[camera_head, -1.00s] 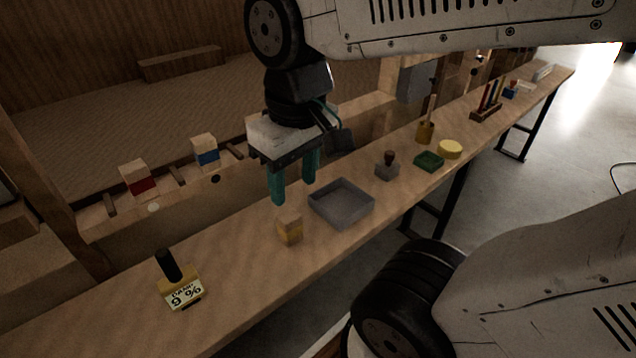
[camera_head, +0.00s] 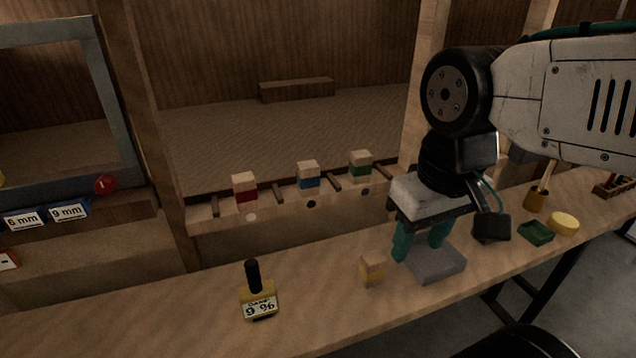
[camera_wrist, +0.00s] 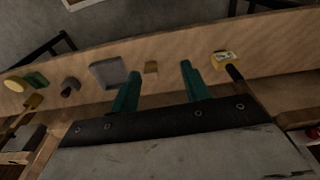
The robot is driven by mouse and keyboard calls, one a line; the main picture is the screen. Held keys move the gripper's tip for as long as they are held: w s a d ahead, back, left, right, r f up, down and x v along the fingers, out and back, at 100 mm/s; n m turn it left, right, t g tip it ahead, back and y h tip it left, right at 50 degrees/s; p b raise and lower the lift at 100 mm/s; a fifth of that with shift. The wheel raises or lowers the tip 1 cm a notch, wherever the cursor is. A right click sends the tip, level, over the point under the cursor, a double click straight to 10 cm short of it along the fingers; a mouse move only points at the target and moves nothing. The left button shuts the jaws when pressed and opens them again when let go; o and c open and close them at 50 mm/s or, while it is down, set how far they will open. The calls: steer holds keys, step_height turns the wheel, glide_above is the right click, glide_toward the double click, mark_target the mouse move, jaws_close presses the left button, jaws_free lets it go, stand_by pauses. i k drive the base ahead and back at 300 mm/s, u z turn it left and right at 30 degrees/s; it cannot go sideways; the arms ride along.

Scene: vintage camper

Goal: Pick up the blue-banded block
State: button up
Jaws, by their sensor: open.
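The blue-banded block (camera_head: 308,177) is a pale wooden block with a blue band. It stands on the wooden ledge behind the bench, between the red-banded block (camera_head: 244,188) and the green-banded block (camera_head: 360,164). My gripper (camera_head: 420,252) is open, its two teal fingers pointing down over the bench near the grey tray, to the right of the blue-banded block. In the wrist view the fingers (camera_wrist: 160,85) are apart with nothing between them. The blue-banded block is not visible in the wrist view.
A yellow-banded block (camera_head: 372,269) stands on the bench beside the grey tray (camera_head: 440,266). A black-handled label piece (camera_head: 259,298) stands at the front left. A green dish (camera_head: 536,233) and yellow disc (camera_head: 564,224) lie to the right. Short wooden dividers separate the ledge places.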

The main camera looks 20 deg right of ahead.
mark_target(308, 178)
steer(key=z, duration=2.75)
steer(key=k, duration=1.15)
steer(key=u, duration=1.5)
steer(key=i, duration=0.5)
steer(key=u, duration=0.05)
